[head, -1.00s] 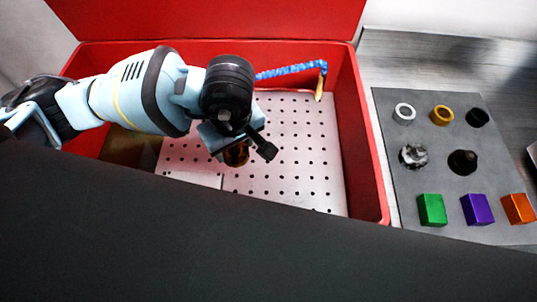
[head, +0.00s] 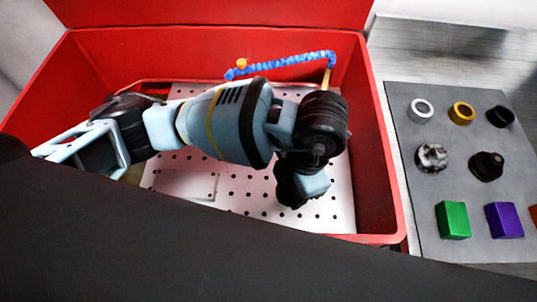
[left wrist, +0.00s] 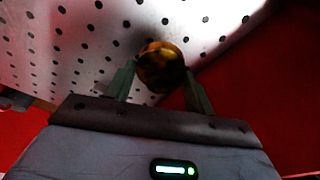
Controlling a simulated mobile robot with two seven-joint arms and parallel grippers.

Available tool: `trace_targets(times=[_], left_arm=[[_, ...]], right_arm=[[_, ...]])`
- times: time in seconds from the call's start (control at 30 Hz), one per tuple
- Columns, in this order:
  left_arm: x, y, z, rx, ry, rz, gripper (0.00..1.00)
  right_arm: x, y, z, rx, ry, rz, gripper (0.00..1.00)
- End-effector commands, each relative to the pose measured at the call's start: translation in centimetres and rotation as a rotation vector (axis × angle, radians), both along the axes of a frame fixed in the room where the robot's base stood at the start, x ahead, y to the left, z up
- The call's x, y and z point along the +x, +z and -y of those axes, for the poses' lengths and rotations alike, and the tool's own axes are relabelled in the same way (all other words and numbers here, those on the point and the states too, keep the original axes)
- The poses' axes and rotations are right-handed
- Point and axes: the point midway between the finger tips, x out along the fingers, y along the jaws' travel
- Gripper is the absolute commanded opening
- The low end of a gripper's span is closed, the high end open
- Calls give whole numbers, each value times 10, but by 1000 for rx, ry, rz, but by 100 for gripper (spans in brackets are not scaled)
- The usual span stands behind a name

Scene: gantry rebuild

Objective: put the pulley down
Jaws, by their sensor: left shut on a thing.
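The pulley (left wrist: 161,67) is a round, amber-gold piece between the two fingers of my left gripper (left wrist: 160,72) in the left wrist view. The fingers are shut on it from both sides, over the perforated plate (left wrist: 95,45). Whether it touches the plate I cannot tell. In the head view my left gripper (head: 292,200) is over the right part of the perforated plate (head: 240,205) inside the red bin (head: 385,180). There the wrist hides the pulley. My right gripper is not in view.
A blue segmented hose (head: 285,62) runs along the bin's back. Right of the bin, a grey mat (head: 440,185) holds rings, dark round parts and coloured blocks, including a green block (head: 453,219). The bin's right wall is close to my wrist.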

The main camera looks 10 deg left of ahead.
Motion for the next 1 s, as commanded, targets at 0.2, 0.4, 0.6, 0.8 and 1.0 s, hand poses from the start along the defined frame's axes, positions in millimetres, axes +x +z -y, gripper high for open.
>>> trace_targets(times=[0.2,0.4,0.6,0.8,1.0], left_arm=[[-8,-10,23,-2,239,-2,22],[-12,-11,32,-1,342,0,22],[-11,-11,32,-1,357,1,22],[9,-13,13,2,362,3,22],[43,-17,-18,3,362,2,22]], right_arm=[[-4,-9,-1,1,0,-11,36],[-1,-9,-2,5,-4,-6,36],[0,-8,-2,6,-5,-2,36],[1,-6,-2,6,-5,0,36],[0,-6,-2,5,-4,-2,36]])
